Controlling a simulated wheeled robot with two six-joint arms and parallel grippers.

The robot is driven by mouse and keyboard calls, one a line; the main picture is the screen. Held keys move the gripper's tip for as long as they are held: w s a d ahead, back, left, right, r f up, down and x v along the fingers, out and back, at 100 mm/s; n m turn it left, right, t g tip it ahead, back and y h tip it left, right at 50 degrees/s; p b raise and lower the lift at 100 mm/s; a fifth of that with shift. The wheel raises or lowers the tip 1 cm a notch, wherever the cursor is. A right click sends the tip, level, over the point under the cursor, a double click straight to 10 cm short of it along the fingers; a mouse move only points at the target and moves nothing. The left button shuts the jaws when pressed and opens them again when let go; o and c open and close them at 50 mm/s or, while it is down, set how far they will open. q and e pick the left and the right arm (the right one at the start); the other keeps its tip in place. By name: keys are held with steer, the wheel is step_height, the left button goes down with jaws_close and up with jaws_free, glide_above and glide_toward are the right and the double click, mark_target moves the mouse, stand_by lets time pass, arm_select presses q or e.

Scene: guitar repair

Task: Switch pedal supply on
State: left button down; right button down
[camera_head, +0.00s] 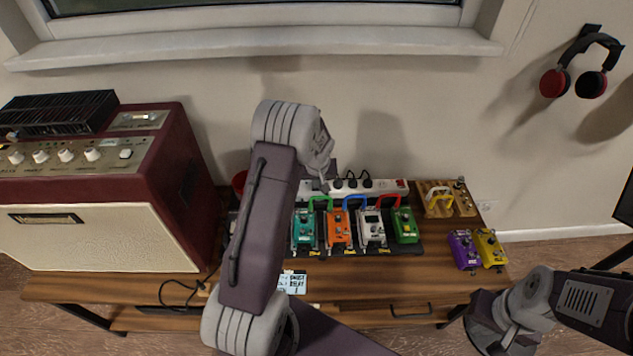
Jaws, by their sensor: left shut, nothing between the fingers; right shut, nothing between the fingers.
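A white power strip (385,185) lies along the back of the table against the wall, with several black plugs (352,180) in it. My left arm reaches across the middle of the view, and my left gripper (324,184) is shut and empty by the strip's left part. The gripper and arm hide the strip's left end. I cannot tell whether the fingertips touch it. My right gripper (484,322) is shut and empty at the lower right, in front of the table, far from the strip.
A pedalboard with teal (304,229), orange (339,230), white (371,229) and green (404,226) pedals sits before the strip. Purple (463,249) and yellow (488,248) pedals stand right. A maroon amplifier (95,225) fills the left; a wooden tray (460,200) stands back right.

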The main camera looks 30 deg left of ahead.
arm_select(q)
step_height(320, 180, up, 4)
steer(key=p, duration=0.4)
steer(key=p+v, duration=0.1)
steer(key=v, duration=0.9)
steer(key=shift+s+d, duration=0.25)
steer(key=shift+s, duration=0.05)
steer(key=shift+w+a+p, duration=0.45)
steer(key=shift+w+p, duration=0.1)
steer(key=shift+w, duration=0.1)
